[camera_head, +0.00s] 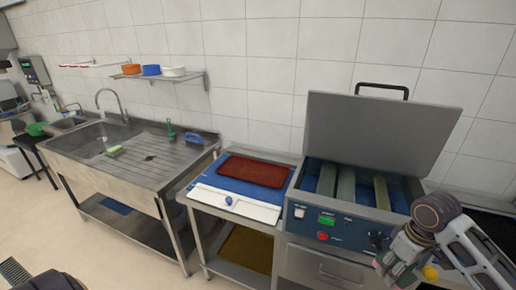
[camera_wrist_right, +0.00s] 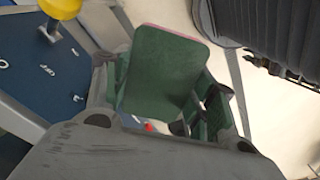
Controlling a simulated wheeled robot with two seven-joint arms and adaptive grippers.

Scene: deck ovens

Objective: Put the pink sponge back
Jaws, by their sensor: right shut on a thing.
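The pink sponge shows in the right wrist view (camera_wrist_right: 165,75) as a green pad with a thin pink edge, green face towards the camera. My right gripper (camera_wrist_right: 168,112) is shut on it, with green fingers at its two sides. In the head view my right gripper (camera_head: 396,262) is at the lower right, in front of the open oven-like machine (camera_head: 345,225). There the sponge is small and mostly hidden by the gripper. My left gripper is not in view.
A steel sink (camera_head: 75,148) with a green-yellow sponge (camera_head: 113,151) stands at the left. A dark red tray (camera_head: 252,170) lies on a blue and white surface in the middle. In the wrist view a yellow knob (camera_wrist_right: 60,8) and a blue panel (camera_wrist_right: 50,75) are close by.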

